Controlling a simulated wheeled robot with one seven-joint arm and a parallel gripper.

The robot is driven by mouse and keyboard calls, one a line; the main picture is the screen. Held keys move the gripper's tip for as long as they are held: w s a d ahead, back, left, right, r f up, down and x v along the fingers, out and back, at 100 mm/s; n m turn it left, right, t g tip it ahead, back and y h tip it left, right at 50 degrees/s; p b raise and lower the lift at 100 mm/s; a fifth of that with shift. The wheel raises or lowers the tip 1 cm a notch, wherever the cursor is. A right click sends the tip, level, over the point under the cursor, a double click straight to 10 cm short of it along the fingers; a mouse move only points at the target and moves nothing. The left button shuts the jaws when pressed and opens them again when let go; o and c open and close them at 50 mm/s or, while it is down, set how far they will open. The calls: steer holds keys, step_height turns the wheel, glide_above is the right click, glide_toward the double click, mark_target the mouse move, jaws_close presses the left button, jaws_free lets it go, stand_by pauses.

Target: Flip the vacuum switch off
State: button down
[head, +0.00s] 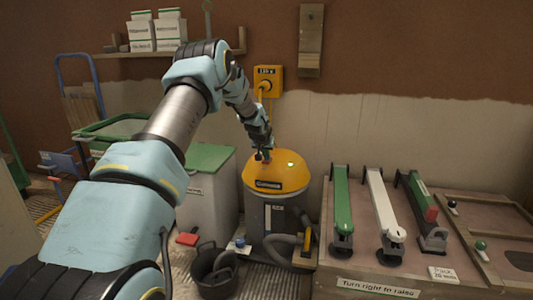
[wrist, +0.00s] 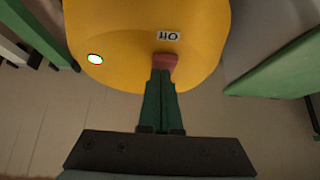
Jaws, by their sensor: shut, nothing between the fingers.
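The vacuum (head: 291,168) stands on the floor against the wall, with a yellow dome top and a grey body. In the wrist view its yellow top (wrist: 120,25) carries a red switch (wrist: 166,62). A white label reading "Off" (wrist: 167,36), upside down in this view, sits just beyond the switch. A small round light (wrist: 95,59) glows whitish to its left. My gripper (head: 264,156) is shut and empty over the dome. In the wrist view its green fingertips (wrist: 161,74) are at the red switch, seemingly touching it; they partly cover it, so its tilt cannot be told.
A wooden bench (head: 350,255) with green and white lever tools stands right of the vacuum. A grey bin with a green lid (head: 210,157) is close on the left. A dark bucket (head: 214,272) and the vacuum's hose (head: 280,245) lie in front. A yellow socket box (head: 267,80) is on the wall.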

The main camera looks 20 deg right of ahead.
steer(key=shift+s+a+f, duration=0.1)
steer(key=shift+s+f, duration=0.1)
steer(key=shift+f, duration=0.25)
steer(key=shift+r+p, duration=0.45)
steer(key=shift+r, duration=0.35)
steer(key=shift+r, duration=0.1)
steer(key=r+p, duration=0.2)
steer(key=r, duration=0.2)
steer(key=shift+s+p, duration=0.2)
steer(key=shift+p, duration=0.2)
steer(key=s+a+r, duration=0.4)
steer(key=s+r, duration=0.1)
steer(key=s, duration=0.2)
steer(key=shift+r, duration=0.4)
